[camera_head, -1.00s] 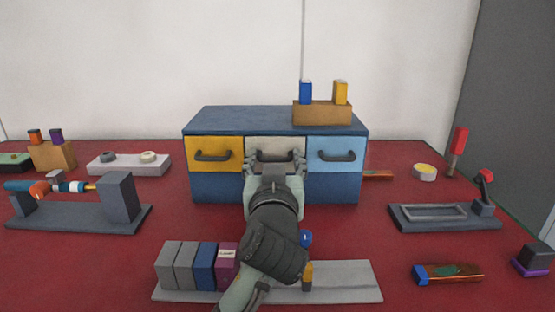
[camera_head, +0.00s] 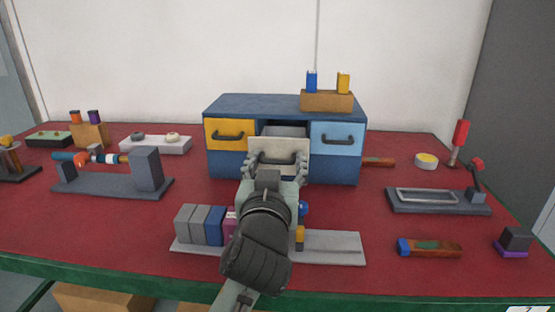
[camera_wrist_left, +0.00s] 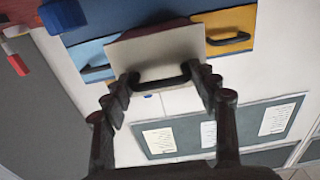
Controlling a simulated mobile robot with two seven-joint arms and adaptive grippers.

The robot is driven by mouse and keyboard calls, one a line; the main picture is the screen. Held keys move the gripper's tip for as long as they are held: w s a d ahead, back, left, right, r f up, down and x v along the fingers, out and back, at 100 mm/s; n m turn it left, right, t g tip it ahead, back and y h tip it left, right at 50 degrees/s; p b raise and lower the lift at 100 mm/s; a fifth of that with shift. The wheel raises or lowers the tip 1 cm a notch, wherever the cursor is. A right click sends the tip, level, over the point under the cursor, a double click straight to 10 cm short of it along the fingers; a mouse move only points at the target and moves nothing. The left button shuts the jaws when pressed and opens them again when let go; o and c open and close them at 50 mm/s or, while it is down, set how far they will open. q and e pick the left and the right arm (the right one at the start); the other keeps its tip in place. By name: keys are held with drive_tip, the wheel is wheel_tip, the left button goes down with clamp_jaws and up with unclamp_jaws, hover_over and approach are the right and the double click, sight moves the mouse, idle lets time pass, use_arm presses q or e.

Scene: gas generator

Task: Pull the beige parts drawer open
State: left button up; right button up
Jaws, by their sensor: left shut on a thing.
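The beige drawer (camera_head: 279,148) is the middle one in the blue cabinet (camera_head: 225,165). It stands pulled partly out, with its front ahead of the yellow and light-blue drawer fronts and a dark opening behind it. My left gripper (camera_head: 275,165) is in front of the beige drawer and hides part of it. In the left wrist view the beige drawer front (camera_wrist_left: 155,55) faces me, and its dark handle (camera_wrist_left: 160,83) lies between the fingers of my left gripper (camera_wrist_left: 163,85), which is shut on it. My right gripper is in neither view.
The yellow drawer (camera_head: 231,130) and light-blue drawer (camera_head: 337,136) are closed at either side. A grey tray (camera_head: 340,247) with several blocks lies below my left arm. A grey stand (camera_head: 110,183) is at left, a framed fixture (camera_head: 440,204) at right.

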use_arm(q)
drive_tip(key=shift+d, duration=0.2)
drive_tip(key=o, duration=1.5)
drive_tip(key=shift+c, duration=0.2)
drive_tip(key=s, duration=0.7)
drive_tip(key=shift+s, duration=0.25)
